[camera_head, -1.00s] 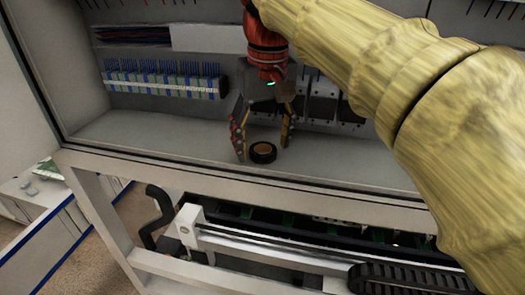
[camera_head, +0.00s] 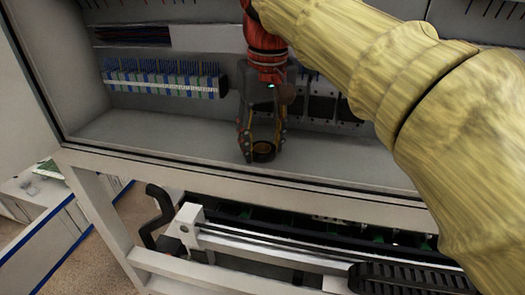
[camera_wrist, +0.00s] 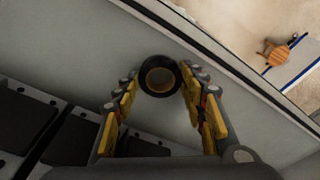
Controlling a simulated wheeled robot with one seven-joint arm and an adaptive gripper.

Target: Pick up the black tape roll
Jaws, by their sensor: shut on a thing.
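The black tape roll (camera_head: 263,152) is a short black ring with a brown core, lying flat on the grey cabinet floor. In the wrist view the tape roll (camera_wrist: 146,73) sits between the fingertips, with its open core facing the camera. My gripper (camera_head: 263,150) points down from above, with one finger on each side of the roll. In the wrist view my gripper (camera_wrist: 159,80) has its yellow-padded fingers closed on the roll's sides. I cannot tell any gap under the roll.
Terminal blocks (camera_head: 165,80) with blue wires line the cabinet's back wall, and dark modules (camera_head: 322,108) stand behind my gripper. The cabinet's front lip (camera_head: 200,170) runs just in front. A gantry rail (camera_head: 270,248) lies below. The cabinet floor to the left is clear.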

